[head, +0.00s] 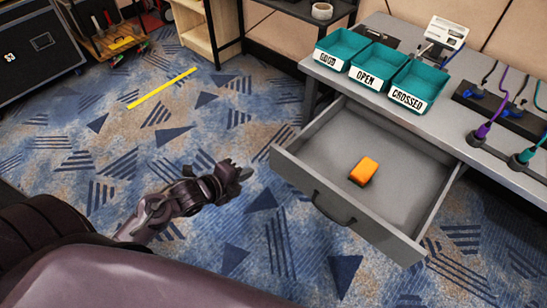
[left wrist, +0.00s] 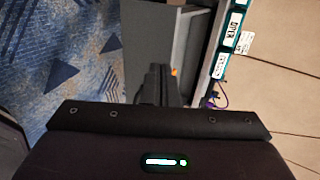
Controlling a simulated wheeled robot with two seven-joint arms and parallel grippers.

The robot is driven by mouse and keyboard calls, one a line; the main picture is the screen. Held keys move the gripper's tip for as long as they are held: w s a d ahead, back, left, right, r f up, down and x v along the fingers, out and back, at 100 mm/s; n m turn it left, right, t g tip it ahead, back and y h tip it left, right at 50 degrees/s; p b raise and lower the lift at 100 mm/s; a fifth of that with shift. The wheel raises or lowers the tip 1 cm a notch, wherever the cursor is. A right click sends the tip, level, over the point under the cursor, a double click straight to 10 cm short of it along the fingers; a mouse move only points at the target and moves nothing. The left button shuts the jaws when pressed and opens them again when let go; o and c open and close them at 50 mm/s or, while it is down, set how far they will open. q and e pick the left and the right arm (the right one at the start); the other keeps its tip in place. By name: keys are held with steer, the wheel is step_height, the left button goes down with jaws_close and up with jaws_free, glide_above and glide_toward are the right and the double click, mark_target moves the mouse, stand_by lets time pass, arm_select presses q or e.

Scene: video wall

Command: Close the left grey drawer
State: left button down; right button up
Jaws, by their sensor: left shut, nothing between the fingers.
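The grey drawer (head: 400,205) is pulled out from under the grey desk in the head view. Its dark handle (head: 333,208) is on the front panel. An orange block (head: 364,171) lies inside it. My left gripper (head: 243,172) is shut and empty, a little left of the drawer's front left corner, apart from it in the picture. In the left wrist view, the dark fingers (left wrist: 158,85) point toward the grey drawer (left wrist: 150,35), and a bit of the orange block (left wrist: 174,72) shows beside them. My right gripper is not in view.
Three teal trays (head: 343,47), labelled GOOD, OPEN and CROSSED, stand on the desk (head: 455,75). Power strips with purple and teal plugs (head: 483,130) lie at the right. A black case (head: 38,45) and wooden shelf (head: 197,30) stand behind.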

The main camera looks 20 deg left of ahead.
arm_select(q)
glide_toward(281, 155)
step_height(281, 155, down, 2)
steer(key=w, duration=0.1)
steer(key=w+d, duration=0.1)
steer(key=w+f, duration=0.1)
steer(key=w, duration=0.1)
steer(key=shift+w+d, duration=0.1)
steer(key=shift+d, duration=0.15)
steer(key=shift+w+d+p, duration=0.15)
steer(key=shift+w+p, duration=0.15)
steer(key=shift+w, duration=0.2)
